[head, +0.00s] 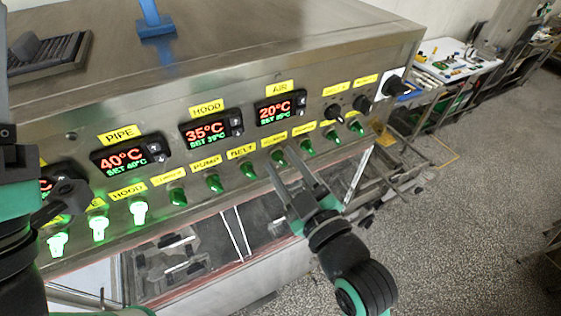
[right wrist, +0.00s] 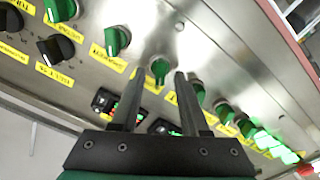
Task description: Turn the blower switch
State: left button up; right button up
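A row of green switch knobs runs along the front of the steel control panel (head: 160,120) in the head view. Labels such as PUMP and BELT are legible, but I cannot read which knob is marked blower. My right gripper (head: 281,160) is open, with its fingertips near a green knob (head: 278,157) to the right of the BELT knob (head: 248,170). In the right wrist view, a green knob (right wrist: 160,68) shows between the two open fingertips (right wrist: 158,75); I cannot tell if they touch it. My left gripper (head: 62,196) is partly visible at the left edge, its opening unclear.
Red-and-green displays (head: 205,127) sit above the knobs, and lit green knobs (head: 98,228) are at the left. Black knobs (head: 333,112) are at the panel's right. Below is the machine's open bed (head: 185,262). Clear speckled floor (head: 470,220) lies to the right.

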grip_shut()
jog(key=shift+r+m, duration=0.1)
jog(key=shift+m, duration=0.3)
jog(key=m+p, duration=0.2)
jog(key=shift+d+r+m, duration=0.1)
jog(key=shift+m, duration=0.3)
jog(key=m+p, duration=0.1)
jog(key=m, duration=0.1)
jog(key=shift+d+m, duration=0.1)
jog(key=shift+m, duration=0.3)
jog(key=m, duration=0.2)
jog(key=shift+w+m, duration=0.1)
jog(key=shift+m, duration=0.2)
jog(key=shift+d+m, duration=0.1)
jog(key=shift+m, duration=1.3)
